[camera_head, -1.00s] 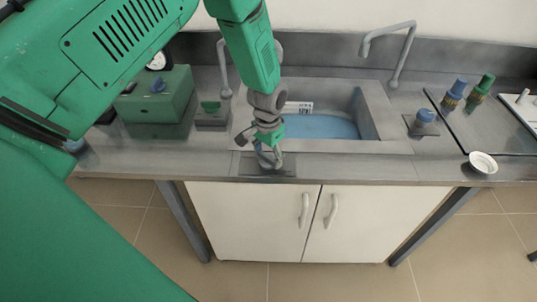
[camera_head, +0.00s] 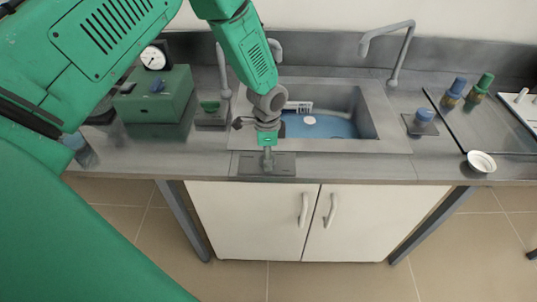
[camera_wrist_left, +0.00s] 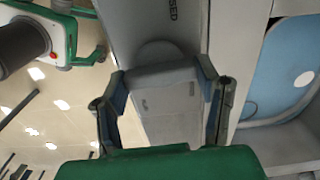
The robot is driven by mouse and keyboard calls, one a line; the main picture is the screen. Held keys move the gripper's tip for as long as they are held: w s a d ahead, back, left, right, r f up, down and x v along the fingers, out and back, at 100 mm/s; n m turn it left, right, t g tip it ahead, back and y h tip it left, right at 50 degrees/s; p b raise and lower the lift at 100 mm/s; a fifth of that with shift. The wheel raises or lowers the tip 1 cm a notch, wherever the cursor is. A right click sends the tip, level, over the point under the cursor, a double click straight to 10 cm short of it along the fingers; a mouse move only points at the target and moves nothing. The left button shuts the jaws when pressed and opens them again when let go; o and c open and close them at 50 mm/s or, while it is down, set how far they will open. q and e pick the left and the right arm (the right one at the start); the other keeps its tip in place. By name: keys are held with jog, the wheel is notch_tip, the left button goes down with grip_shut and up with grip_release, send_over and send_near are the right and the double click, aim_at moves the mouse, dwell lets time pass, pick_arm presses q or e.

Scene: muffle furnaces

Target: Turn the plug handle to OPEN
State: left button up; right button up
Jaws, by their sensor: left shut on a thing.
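The plug handle's grey base plate (camera_head: 247,166) lies on the counter in front of the sink. My left gripper (camera_head: 268,163) reaches down onto it. In the left wrist view my left gripper (camera_wrist_left: 162,74) is shut on the grey plug handle (camera_wrist_left: 170,105), with one finger on each side. Part of a label ending in "OSED" (camera_wrist_left: 173,11) shows on the plate beyond the handle. The OPEN mark is not visible. A white disc (camera_head: 310,120) shows on the blue floor of the sink (camera_head: 372,115). My right gripper is not in view.
A green box with a gauge (camera_head: 153,101) stands left of the sink. Curved taps (camera_head: 402,55) rise behind it. Blue-capped and green-capped bottles (camera_head: 481,88) and a white dish (camera_head: 481,162) are on the right. The counter right of the plate is clear.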

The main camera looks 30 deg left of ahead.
pick_arm(q)
jog(key=shift+a+m, duration=0.1)
jog(key=shift+m, duration=0.3)
jog(key=o, duration=1.1)
jog(key=shift+c, duration=0.2)
jog(key=shift+o, duration=0.5)
jog(key=shift+a+r, duration=0.1)
jog(key=shift+r, duration=0.35)
notch_tip(320, 180, up, 11)
